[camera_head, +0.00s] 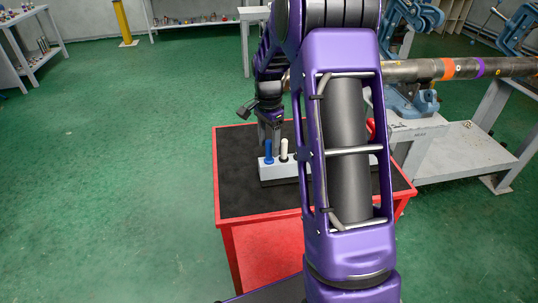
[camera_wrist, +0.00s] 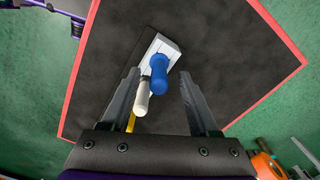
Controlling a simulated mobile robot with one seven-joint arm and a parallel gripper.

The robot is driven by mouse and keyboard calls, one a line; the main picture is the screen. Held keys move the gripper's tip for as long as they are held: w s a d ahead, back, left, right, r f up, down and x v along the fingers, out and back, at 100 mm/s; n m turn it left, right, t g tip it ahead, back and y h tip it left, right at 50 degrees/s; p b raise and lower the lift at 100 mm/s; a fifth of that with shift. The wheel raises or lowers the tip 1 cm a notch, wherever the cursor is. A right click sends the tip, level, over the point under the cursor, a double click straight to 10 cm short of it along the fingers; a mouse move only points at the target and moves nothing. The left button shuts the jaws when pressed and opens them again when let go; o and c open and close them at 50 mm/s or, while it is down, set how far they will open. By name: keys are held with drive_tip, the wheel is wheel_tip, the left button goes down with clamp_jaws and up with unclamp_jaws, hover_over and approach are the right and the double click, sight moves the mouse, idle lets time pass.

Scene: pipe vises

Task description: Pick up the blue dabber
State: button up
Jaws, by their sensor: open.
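The blue dabber (camera_head: 268,151) stands upright in a light grey holder block (camera_head: 266,173) on the red cart with a black top. In the wrist view the blue dabber (camera_wrist: 160,72) shows between the two fingers, with the holder (camera_wrist: 168,46) beyond it. A white dabber (camera_head: 284,150) stands right beside it; in the wrist view the white dabber (camera_wrist: 142,101) lies close to the left finger. My gripper (camera_wrist: 160,75) is open and empty, pointing down. In the head view my gripper (camera_head: 270,136) is just above and behind the blue dabber. I cannot tell the exact gap.
My arm hides the right part of the holder and cart (camera_head: 232,194). A red item (camera_head: 371,129) shows beside the arm. A banded pipe (camera_head: 420,70) sits in blue vises on a grey bench (camera_head: 462,150) to the right. The green floor (camera_head: 110,180) at left is clear.

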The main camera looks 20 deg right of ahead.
sight(269, 158)
wheel_tip(269, 158, down, 3)
drive_tip(key=shift+s+f, duration=0.1)
drive_tip(key=shift+c, duration=0.3)
clamp_jaws()
wheel_tip(269, 158, up, 10)
drive_tip(key=shift+r+p, duration=0.1)
drive_tip(key=shift+p, duration=0.3)
idle(0.3)
